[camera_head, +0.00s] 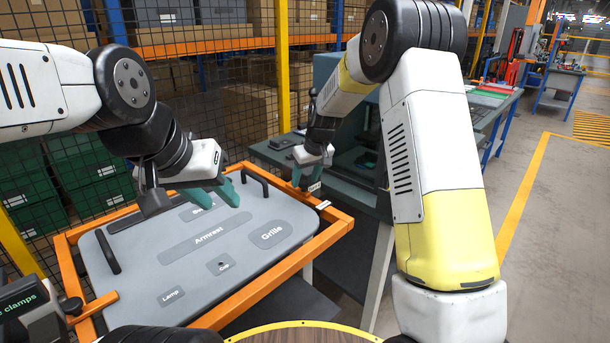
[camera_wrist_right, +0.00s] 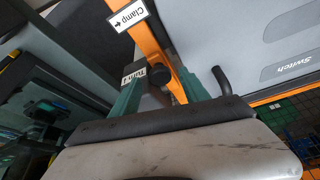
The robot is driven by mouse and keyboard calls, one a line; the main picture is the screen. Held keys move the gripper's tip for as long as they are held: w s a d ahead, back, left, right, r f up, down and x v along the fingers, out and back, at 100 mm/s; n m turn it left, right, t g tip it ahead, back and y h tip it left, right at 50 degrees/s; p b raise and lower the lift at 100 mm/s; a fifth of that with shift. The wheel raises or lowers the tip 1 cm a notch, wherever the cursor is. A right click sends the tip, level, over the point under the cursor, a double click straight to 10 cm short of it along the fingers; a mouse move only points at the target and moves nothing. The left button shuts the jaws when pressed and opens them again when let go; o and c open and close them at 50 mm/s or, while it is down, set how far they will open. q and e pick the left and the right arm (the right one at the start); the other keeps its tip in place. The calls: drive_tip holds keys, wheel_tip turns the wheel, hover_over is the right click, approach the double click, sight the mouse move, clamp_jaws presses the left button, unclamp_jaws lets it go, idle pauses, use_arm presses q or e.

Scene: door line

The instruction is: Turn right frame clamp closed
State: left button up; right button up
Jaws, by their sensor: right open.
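The right frame clamp shows in the right wrist view as a dark round knob (camera_wrist_right: 180,70) beside the orange frame (camera_wrist_right: 150,45). In the head view my right gripper (camera_head: 306,178) is at the far right part of the orange frame (camera_head: 335,228), and the clamp is mostly hidden there. My left gripper (camera_head: 220,197) is open and empty above the panel's far side.
A grey door panel (camera_head: 160,272) with labelled areas lies in the frame. A black handle (camera_head: 255,184) stands near the far right corner and another (camera_head: 107,251) at the left. A workbench (camera_head: 270,152) stands behind the right gripper. Mesh fencing closes the back left.

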drive_tip(key=shift+w+f, duration=0.1)
drive_tip(key=shift+f, duration=0.2)
clamp_jaws()
idle(1.3)
